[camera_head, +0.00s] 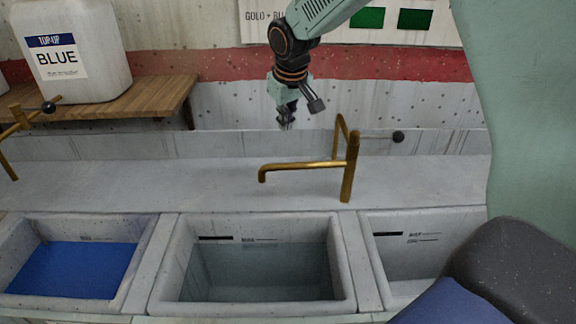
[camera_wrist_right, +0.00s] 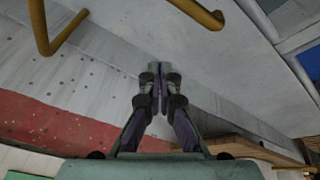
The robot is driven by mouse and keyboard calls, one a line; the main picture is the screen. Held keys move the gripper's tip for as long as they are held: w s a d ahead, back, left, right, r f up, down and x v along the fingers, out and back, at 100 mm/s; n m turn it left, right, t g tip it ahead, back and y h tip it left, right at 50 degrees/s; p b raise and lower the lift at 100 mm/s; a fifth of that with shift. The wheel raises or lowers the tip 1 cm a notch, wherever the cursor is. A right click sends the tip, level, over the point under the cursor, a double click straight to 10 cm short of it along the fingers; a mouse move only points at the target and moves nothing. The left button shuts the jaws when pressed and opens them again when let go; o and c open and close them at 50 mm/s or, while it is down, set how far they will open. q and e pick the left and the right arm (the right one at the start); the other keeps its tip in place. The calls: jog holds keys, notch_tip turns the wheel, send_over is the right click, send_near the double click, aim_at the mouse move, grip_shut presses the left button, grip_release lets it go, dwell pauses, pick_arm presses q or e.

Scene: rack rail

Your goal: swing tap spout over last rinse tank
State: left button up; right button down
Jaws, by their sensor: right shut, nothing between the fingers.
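The brass tap stands on the ledge behind the tanks, with its upright post (camera_head: 348,178) near the gap between middle and right tanks. Its spout (camera_head: 300,165) points left, and its bent tip appears just behind the middle tank. A thin lever with a black knob (camera_head: 398,137) sticks out right. The middle tank (camera_head: 345,270) holds greyish water; the right tank (camera_head: 420,218) is partly hidden. My right gripper (camera_head: 286,118) is shut and empty, above and behind the spout, apart from it. It also shows shut in the wrist view (camera_wrist_right: 158,75). My left gripper is not in view.
A left tank (camera_head: 148,255) holds blue liquid. Another brass tap (camera_head: 18,124) stands at the left edge. A white jug (camera_head: 75,50) sits on a wooden shelf (camera_head: 150,100). In the wrist view, brass pipe pieces (camera_wrist_right: 48,38) show near the top.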

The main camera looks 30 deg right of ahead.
notch_tip(320, 180, down, 9)
jog(key=s+m+b, duration=0.1)
jog(key=s+m, duration=0.1)
jog(key=m, duration=0.4)
jog(key=shift+r+g, duration=0.15)
jog(key=shift+g, duration=0.15)
dwell(0.4)
jog(key=shift+s, duration=0.1)
jog(key=shift+a, duration=0.1)
